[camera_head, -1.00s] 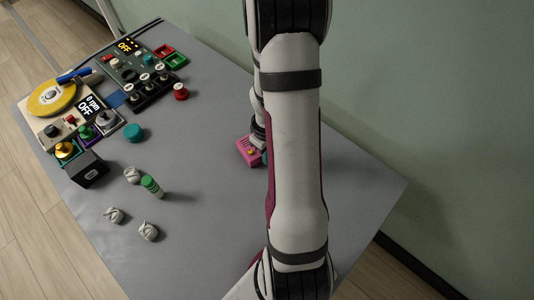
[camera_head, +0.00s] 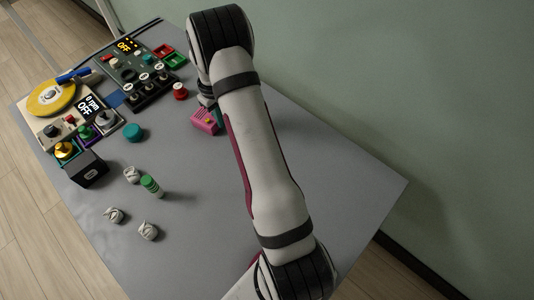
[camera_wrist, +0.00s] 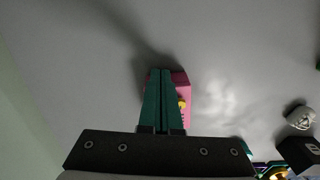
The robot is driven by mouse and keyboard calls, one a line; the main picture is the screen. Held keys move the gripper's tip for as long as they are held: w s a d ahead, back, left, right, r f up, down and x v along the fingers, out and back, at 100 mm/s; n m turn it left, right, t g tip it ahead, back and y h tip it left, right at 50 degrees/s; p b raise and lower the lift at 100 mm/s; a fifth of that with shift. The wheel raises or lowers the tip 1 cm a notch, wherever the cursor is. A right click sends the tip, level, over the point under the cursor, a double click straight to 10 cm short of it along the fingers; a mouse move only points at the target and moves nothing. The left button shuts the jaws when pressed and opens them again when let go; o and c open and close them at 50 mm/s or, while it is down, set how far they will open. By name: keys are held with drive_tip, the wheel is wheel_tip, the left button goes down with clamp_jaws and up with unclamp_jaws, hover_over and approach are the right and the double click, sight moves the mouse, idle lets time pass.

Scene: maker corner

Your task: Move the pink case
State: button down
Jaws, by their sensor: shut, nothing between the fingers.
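The pink case (camera_head: 203,120) lies on the grey table near its far right edge, with a small yellow part on it. In the wrist view the pink case (camera_wrist: 185,92) shows behind and to the right of the fingers, which hide part of it. My gripper (camera_wrist: 163,72) has its two green fingers shut together with nothing between them. It is down beside the case; I cannot tell whether the fingers touch it. In the head view my arm mostly hides the gripper.
A red-topped button (camera_head: 180,91) and a dark control panel (camera_head: 150,85) stand left of the case. A teal round piece (camera_head: 133,131), a green-capped bottle (camera_head: 150,186) and several pale knotted lumps (camera_head: 148,231) are on the left. The table's front middle is clear.

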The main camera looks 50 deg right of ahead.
drive_tip(key=shift+w, duration=1.25)
drive_tip(key=shift+s, duration=0.1)
drive_tip(key=s, duration=0.3)
drive_tip(key=shift+s, duration=0.2)
wheel_tip(320, 180, up, 10)
drive_tip(key=m, duration=1.5)
approach(195, 131)
drive_tip(key=s+a+r, duration=0.1)
drive_tip(key=a+r, duration=0.2)
drive_tip(key=a, duration=0.1)
wheel_tip(195, 131, down, 10)
drive_tip(key=shift+s+r, duration=0.15)
drive_tip(key=shift+r, duration=0.05)
drive_tip(key=d, duration=0.1)
drive_tip(key=w+d, duration=0.1)
drive_tip(key=d, duration=0.1)
drive_tip(key=shift+d+r, duration=0.1)
drive_tip(key=shift+d, duration=0.1)
drive_tip(key=shift+w+d, duration=0.1)
drive_tip(key=shift+d, duration=0.2)
